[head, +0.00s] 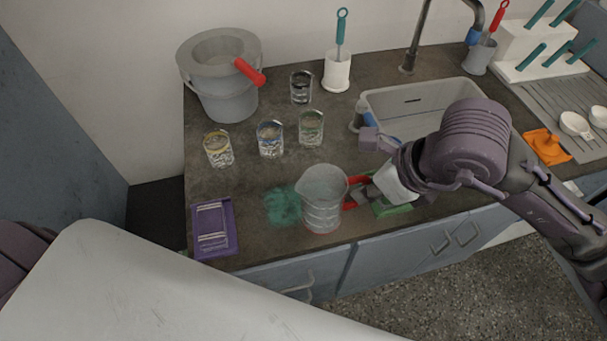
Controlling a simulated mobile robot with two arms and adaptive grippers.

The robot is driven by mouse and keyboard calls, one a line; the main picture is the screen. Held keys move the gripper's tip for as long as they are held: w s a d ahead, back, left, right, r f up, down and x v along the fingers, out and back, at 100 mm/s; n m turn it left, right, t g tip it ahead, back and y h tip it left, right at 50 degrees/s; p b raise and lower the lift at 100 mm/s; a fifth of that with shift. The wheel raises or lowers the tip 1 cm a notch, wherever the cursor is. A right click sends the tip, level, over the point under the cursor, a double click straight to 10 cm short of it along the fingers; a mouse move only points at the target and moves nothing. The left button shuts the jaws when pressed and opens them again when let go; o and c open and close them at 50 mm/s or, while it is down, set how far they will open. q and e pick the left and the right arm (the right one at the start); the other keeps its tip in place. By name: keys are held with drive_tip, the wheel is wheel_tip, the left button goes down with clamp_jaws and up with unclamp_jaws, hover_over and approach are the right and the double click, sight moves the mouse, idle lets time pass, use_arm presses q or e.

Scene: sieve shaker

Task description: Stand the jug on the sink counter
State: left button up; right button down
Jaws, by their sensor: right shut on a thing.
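The clear jug (322,205) is upright near the front edge of the dark sink counter (262,175). Its red handle (349,204) faces right. My right gripper (364,192) reaches in from the right and is shut on the jug at its handle; the arm hides part of the fingers. I cannot tell whether the jug's base touches the counter or is just above it. My left gripper is not in view.
A teal scrubber (283,205) and purple slotted tray (214,228) lie left of the jug. Several glasses (270,139) stand behind it. A grey bucket (225,100) is at back left. The sink basin (420,97) and a green item (391,209) are right.

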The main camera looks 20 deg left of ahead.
drive_tip(key=w+a+f+p, duration=0.1)
drive_tip(key=w+a+f, duration=0.1)
drive_tip(key=f, duration=0.1)
drive_tip(key=w+a+f+p, duration=0.1)
drive_tip(key=w+a+f, duration=0.1)
drive_tip(key=a+f, duration=0.1)
drive_tip(key=w+a+f, duration=0.2)
drive_tip(key=f, duration=0.1)
drive_tip(key=shift+w+a+f+p, duration=0.1)
drive_tip(key=shift+a+f+p, duration=0.1)
drive_tip(key=shift+a+p, duration=0.15)
drive_tip(key=shift+f, duration=0.25)
drive_tip(key=shift+f, duration=0.1)
drive_tip(key=c, duration=1.2)
unclamp_jaws()
